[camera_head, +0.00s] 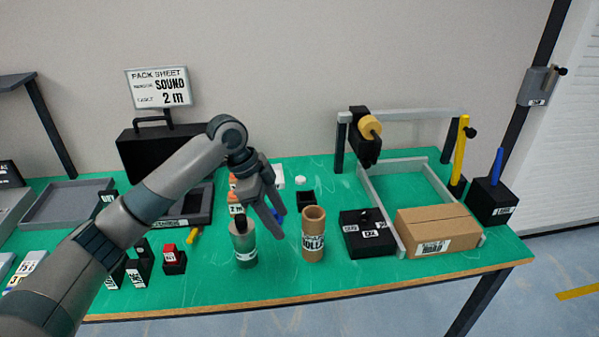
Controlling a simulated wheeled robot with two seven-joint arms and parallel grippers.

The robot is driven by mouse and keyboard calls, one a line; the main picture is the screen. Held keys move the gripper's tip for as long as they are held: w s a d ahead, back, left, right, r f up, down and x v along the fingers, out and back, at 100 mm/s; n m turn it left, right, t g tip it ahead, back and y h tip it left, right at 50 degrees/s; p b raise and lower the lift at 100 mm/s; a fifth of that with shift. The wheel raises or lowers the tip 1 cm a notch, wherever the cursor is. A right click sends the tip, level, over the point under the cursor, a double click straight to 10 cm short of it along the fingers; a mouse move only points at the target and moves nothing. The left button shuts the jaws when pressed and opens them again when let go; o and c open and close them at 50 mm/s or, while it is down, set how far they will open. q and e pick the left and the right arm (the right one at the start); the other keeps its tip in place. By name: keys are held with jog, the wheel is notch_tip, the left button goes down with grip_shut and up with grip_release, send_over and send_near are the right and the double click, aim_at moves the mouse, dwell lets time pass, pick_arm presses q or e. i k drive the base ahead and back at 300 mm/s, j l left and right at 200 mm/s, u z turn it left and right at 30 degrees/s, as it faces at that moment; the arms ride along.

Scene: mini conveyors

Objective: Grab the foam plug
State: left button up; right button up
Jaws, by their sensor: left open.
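My left gripper (278,222) is open and empty, pointing down over the middle of the green table. A small white rounded piece (300,180) lies behind it to the right; it may be the foam plug, but it is too small to tell. A brown cardboard tube (313,234) stands upright to the right of the fingers. A grey-green canister (243,244) with a dark top stands to their left. Small orange items and a blue one are partly hidden behind the gripper. My right gripper is not in view.
A black box (367,236) and a closed cardboard carton (436,230) stand at the right, beside a grey frame (376,202). A black case (150,150) and a pack sheet sign (158,88) stand at the back. Small black blocks crowd the left. The front centre strip is clear.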

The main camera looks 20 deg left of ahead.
aim_at(301, 181)
jog(key=i+j, duration=0.2)
jog(key=i, duration=0.2)
jog(key=i+j, duration=0.2)
jog(key=i, duration=0.2)
jog(key=i+j, duration=0.2)
jog(key=i, duration=0.25)
